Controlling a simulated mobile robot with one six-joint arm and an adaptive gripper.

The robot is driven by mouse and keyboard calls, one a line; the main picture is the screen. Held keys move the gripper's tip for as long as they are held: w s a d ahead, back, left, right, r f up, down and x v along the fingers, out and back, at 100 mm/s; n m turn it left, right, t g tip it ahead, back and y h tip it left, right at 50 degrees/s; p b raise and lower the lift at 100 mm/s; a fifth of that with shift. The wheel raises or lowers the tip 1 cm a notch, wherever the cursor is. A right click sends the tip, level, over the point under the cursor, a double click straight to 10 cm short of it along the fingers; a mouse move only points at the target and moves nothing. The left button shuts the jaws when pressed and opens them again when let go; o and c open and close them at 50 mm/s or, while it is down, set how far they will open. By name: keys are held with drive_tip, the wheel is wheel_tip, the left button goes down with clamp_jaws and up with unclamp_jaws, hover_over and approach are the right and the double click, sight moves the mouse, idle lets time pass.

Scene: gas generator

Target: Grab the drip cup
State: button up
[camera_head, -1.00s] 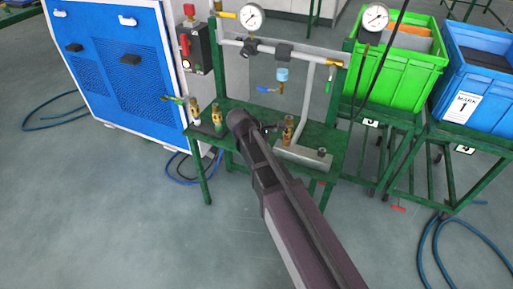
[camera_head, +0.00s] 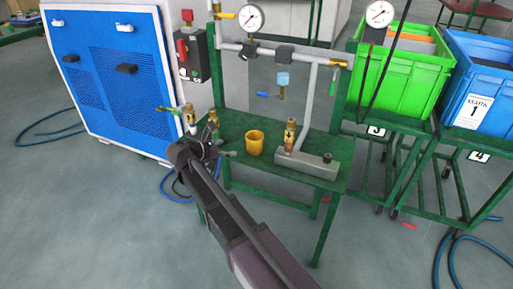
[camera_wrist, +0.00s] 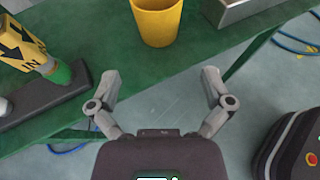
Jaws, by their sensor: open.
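The drip cup is a yellow cup (camera_head: 255,143) standing upright on the green bench (camera_head: 318,177), left of a grey block with a brass valve. In the wrist view the cup (camera_wrist: 157,20) is at the top centre, its upper part cut off by the frame edge. My gripper (camera_head: 215,148) is left of the cup in the head view. In the wrist view my gripper (camera_wrist: 163,82) is open and empty, its fingers spread apart, with the cup ahead of and apart from the fingertips.
A brass valve (camera_head: 290,135) stands on the grey block (camera_head: 305,164) right of the cup. A dark block (camera_wrist: 45,100) with a yellow-labelled fitting (camera_wrist: 22,47) lies left of my fingers. Gauges and pipes rise behind. A blue cabinet (camera_head: 110,75) stands left, green (camera_head: 400,75) and blue (camera_head: 482,90) crates right.

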sight(249, 145)
drive_tip(key=shift+b+x, duration=1.65)
drive_tip(key=shift+x, duration=2.65)
drive_tip(key=shift+f, duration=0.1)
drive_tip(key=shift+b+x, duration=1.05)
drive_tip(key=shift+x, duration=1.5)
drive_tip(key=shift+w+a, duration=0.1)
drive_tip(key=c, duration=0.8)
